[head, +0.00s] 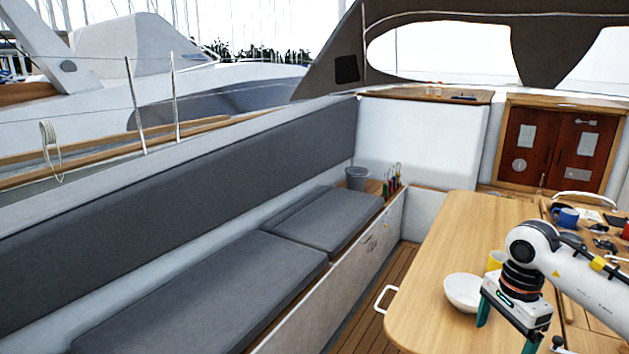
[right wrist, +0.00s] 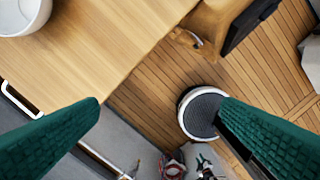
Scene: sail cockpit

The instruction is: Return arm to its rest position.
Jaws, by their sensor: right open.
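My right arm comes in from the right in the head view, over the wooden table (head: 450,235). My right gripper (head: 507,330) points down beside the white bowl (head: 462,293), on its right and nearer side. Its green fingers are spread wide with nothing between them. In the right wrist view the fingers of the right gripper (right wrist: 158,103) are apart over the table's edge and the plank floor, and the bowl (right wrist: 20,15) shows at the top left. My left arm and gripper are not in view.
A yellow mug (head: 496,260) stands behind the bowl, close to my right arm. A blue mug (head: 566,217) and small items lie farther back. The grey-cushioned bench (head: 205,295) runs along the left. The table's left part is clear.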

